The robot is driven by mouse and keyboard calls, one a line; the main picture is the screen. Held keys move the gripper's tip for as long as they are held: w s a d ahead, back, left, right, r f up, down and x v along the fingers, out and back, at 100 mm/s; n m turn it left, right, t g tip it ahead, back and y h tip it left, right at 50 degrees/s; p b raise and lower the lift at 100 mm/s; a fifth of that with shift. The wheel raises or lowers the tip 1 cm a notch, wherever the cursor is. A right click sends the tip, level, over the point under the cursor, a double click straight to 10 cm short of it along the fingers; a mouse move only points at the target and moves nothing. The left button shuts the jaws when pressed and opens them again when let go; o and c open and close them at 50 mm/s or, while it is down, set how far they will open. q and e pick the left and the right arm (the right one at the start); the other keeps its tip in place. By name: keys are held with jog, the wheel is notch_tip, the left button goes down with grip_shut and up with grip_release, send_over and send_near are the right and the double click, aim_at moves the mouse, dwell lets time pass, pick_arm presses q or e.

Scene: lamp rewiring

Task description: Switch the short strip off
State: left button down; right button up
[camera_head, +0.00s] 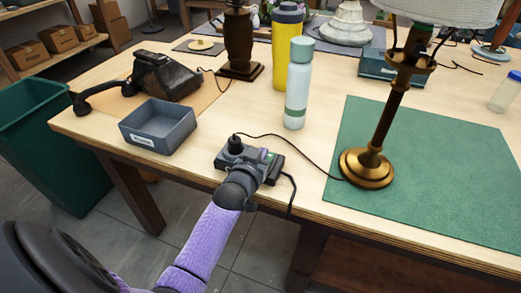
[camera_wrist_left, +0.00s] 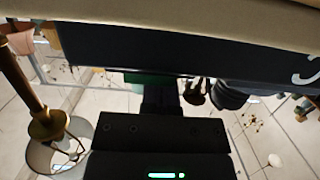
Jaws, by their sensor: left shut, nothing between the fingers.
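The short strip (camera_head: 228,159) is a small dark power strip lying near the front edge of the table. A black plug (camera_head: 235,145) stands in its left end, and a small green patch shows toward its right end. My left gripper (camera_head: 254,170) is at the strip's near side and covers part of it. It is shut and empty. Its fingertips are hard to make out, so I cannot tell whether they touch the strip. In the left wrist view, my dark gripper body (camera_wrist_left: 160,132) faces a dark panel under a pale edge. My right gripper is not in view.
A brass lamp (camera_head: 368,168) stands on the green mat (camera_head: 440,190) to the right. A grey-blue bin (camera_head: 158,128), a pale green bottle (camera_head: 297,90) and a black telephone (camera_head: 165,77) stand around the strip. Black cords run from the strip, one hanging over the table edge.

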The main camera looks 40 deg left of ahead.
pick_arm(q)
jog(key=r+p, duration=0.5)
jog(key=shift+w+r, duration=0.2)
jog(key=shift+r, duration=0.05)
jog(key=p+v, duration=0.2)
jog(key=v, duration=0.7)
jog(key=shift+s+p, duration=0.25)
jog(key=shift+p, duration=0.15)
jog(key=shift+r, duration=0.1)
jog(key=s+d+f+m+g+h, duration=0.1)
jog(key=s+d+f+g, duration=0.15)
jog(key=f, duration=0.45)
jog(key=s+d+f+g+h+b, duration=0.1)
jog(key=s+d+f+g, duration=0.15)
jog(key=f, duration=0.45)
jog(key=s+d+f+m+g+h, duration=0.1)
jog(key=s+f, duration=0.3)
jog(key=f, duration=0.4)
jog(key=s+d+f+m+g, duration=0.1)
jog(key=s+f+g, duration=0.2)
jog(key=s, duration=0.5)
jog(key=s+d+f+m+g, duration=0.1)
jog(key=s+f+g, duration=0.2)
jog(key=s+f, duration=0.3)
jog(key=s+f+m+g+b, duration=0.1)
jog(key=s+f, duration=0.3)
jog(key=s, duration=0.7)
jog(key=shift+s+d+f+g, duration=0.35)
jog(key=shift+d+g, duration=0.05)
jog(key=shift+g, duration=0.5)
